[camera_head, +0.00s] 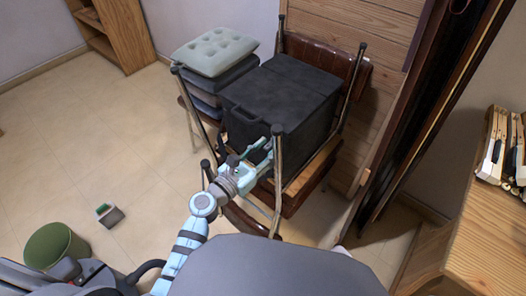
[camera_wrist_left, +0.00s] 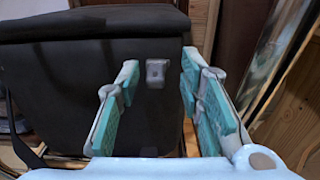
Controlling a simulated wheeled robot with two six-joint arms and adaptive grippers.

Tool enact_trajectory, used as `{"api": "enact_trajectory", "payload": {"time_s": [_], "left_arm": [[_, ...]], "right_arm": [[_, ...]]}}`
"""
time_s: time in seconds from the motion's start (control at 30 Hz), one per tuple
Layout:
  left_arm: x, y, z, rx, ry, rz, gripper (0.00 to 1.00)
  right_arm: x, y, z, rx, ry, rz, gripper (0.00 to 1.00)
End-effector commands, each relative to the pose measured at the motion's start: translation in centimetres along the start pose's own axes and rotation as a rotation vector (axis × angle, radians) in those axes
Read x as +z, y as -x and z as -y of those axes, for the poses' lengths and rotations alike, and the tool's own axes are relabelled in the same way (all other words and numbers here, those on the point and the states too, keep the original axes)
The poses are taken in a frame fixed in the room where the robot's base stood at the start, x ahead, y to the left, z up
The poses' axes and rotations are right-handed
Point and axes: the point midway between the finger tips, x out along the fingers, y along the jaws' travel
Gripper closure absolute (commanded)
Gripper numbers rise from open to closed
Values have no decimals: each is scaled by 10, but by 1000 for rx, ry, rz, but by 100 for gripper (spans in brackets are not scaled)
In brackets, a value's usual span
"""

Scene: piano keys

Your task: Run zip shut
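A large black box-shaped bag (camera_head: 280,98) sits on an upturned brown chair, and its dark front face (camera_wrist_left: 60,80) fills much of the left wrist view. A seam (camera_wrist_left: 90,37) runs across that face below the top edge. A small grey tab (camera_wrist_left: 157,73), perhaps the zip pull, sits on the face near its right side, below the seam. My left gripper (camera_head: 264,146) is at the bag's front. In the left wrist view its two teal fingers (camera_wrist_left: 160,78) are apart, with the tab seen between their tips; contact cannot be told. My right gripper is out of view.
Metal-tipped chair legs (camera_head: 277,160) rise around the bag, one close to my left gripper. Grey cushions (camera_head: 214,52) are stacked to its left. A green bin (camera_head: 55,246) and small box (camera_head: 110,215) stand on open floor. A wooden desk (camera_head: 490,240) is at right.

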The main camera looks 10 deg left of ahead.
Motion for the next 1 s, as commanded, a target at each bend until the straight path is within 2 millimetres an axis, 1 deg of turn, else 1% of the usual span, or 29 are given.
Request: {"api": "enact_trajectory", "payload": {"time_s": [0.07, 0.17, 0.3, 0.4, 0.5, 0.63, 1.0], "left_arm": [[-1, 7, 0, 1, -1, -2, 66], [-1, 27, 1, -2, -2, -3, 66], [-2, 67, 1, -2, -2, -5, 66], [-1, 93, 2, -4, 0, -5, 66], [-1, 110, 2, -4, -2, -4, 66], [0, 119, 2, -3, 0, -1, 66], [0, 119, 1, -2, 0, -1, 66]], "right_arm": [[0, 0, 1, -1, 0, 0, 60], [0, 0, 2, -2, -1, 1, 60], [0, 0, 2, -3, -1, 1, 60], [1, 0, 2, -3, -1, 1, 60], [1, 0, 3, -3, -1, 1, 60], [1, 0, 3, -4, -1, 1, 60], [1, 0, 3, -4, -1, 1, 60]]}}
